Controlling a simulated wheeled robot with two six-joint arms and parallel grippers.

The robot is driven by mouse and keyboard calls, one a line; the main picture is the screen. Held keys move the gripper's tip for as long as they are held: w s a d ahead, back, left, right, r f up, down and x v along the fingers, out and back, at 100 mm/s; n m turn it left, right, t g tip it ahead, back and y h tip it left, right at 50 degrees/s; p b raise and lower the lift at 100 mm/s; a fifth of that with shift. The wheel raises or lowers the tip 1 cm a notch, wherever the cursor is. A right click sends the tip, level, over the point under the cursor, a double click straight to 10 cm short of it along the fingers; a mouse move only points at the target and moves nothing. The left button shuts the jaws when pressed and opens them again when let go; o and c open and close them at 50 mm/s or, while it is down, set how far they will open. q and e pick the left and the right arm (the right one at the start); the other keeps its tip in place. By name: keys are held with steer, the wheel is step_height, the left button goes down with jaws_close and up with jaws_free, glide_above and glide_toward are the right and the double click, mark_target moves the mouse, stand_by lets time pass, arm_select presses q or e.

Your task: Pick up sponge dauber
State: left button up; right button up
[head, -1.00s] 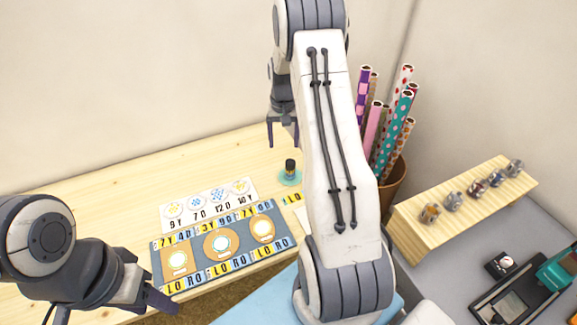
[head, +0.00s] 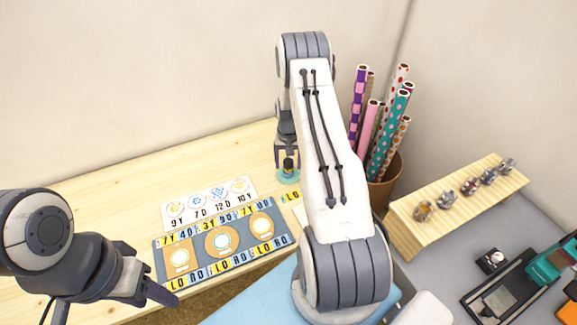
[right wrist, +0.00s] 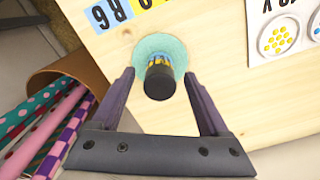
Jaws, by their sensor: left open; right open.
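The sponge dauber (head: 288,165) is a small dark cylinder standing on a round teal pad (head: 289,179) on the wooden table. In the right wrist view the dauber (right wrist: 160,80) shows its black end toward the camera, with a yellow and blue band, over the teal pad (right wrist: 152,45). My right gripper (head: 287,168) is open, with its fingers (right wrist: 160,75) on either side of the dauber and gaps on both sides. My left gripper (head: 160,300) is at the lower left, away from the dauber, over the table's front edge.
A patterned card (head: 208,204) and a blue stamp mat (head: 200,246) lie left of the dauber. A brown pot (head: 386,186) of wrapping rolls stands to the right, near my right arm. A wooden rack (head: 440,215) with several small jars is further right.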

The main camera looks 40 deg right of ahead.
mark_target(291, 160)
jaws_close()
steer(key=shift+r, duration=0.15)
steer(key=shift+r, duration=0.25)
steer(key=r, duration=0.1)
steer(key=r+b, duration=0.1)
steer(key=r, duration=0.1)
steer(key=shift+s+d+r+b, duration=0.3)
steer(key=shift+s+r+b, duration=0.05)
steer(key=shift+b, duration=0.05)
steer(key=s+d+r+b, duration=0.2)
steer(key=s+d+r, duration=0.3)
steer(key=s, duration=0.4)
steer(key=shift+d+r, duration=0.4)
steer(key=shift+r, duration=0.35)
